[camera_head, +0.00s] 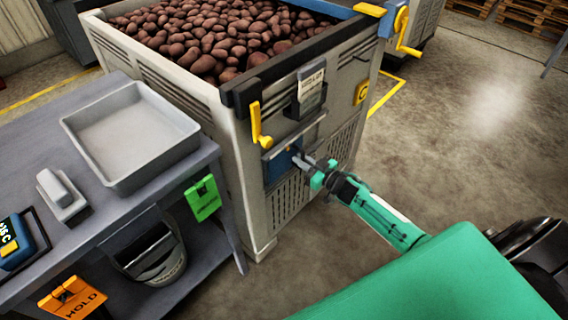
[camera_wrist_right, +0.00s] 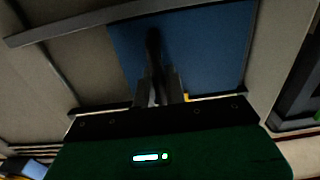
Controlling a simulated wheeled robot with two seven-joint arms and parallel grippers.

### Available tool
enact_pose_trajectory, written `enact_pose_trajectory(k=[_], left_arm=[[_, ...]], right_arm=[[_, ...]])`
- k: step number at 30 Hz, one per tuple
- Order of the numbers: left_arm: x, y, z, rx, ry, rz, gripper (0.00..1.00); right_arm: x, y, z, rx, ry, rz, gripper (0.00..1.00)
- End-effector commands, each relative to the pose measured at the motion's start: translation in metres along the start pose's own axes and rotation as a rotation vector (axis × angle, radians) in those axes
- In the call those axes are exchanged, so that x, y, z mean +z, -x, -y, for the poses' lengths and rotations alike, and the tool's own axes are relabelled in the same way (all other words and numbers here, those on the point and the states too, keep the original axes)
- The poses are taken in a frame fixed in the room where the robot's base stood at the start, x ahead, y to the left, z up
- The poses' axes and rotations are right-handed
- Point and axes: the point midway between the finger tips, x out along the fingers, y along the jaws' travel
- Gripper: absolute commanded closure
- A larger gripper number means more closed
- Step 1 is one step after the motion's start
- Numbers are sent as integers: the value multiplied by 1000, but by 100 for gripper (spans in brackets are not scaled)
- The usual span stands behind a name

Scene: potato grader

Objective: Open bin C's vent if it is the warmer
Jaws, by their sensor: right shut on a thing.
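Bin C (camera_head: 232,150) is a large grey bin full of dark red potatoes, with a yellow plate (camera_head: 361,93) whose mark looks like a C. Low on its front is a blue vent panel (camera_head: 278,167) above a slotted grille. My right gripper (camera_head: 299,161) reaches the panel from the right. In the right wrist view, the gripper (camera_wrist_right: 157,88) is shut on a dark upright handle (camera_wrist_right: 153,45) in front of the blue panel (camera_wrist_right: 205,45). How far the vent is open is unclear. My left gripper is not in view.
A grey table (camera_head: 22,150) at left bears a tray (camera_head: 70,128), a small grey block (camera_head: 62,195) and a blue meter (camera_head: 20,247) with a partly cut-off display. Green (camera_head: 202,198) and orange HOLD (camera_head: 72,299) cards hang from it. Floor at right is clear.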

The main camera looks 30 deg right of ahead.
Motion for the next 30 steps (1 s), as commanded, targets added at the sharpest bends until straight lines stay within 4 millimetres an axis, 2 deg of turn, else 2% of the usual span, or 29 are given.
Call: enact_pose_trajectory(k=[15,30], left_arm=[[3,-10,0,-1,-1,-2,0],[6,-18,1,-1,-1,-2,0]], right_arm=[[0,0,-39,3,1,1,100],[0,0,-69,3,0,0,100]])
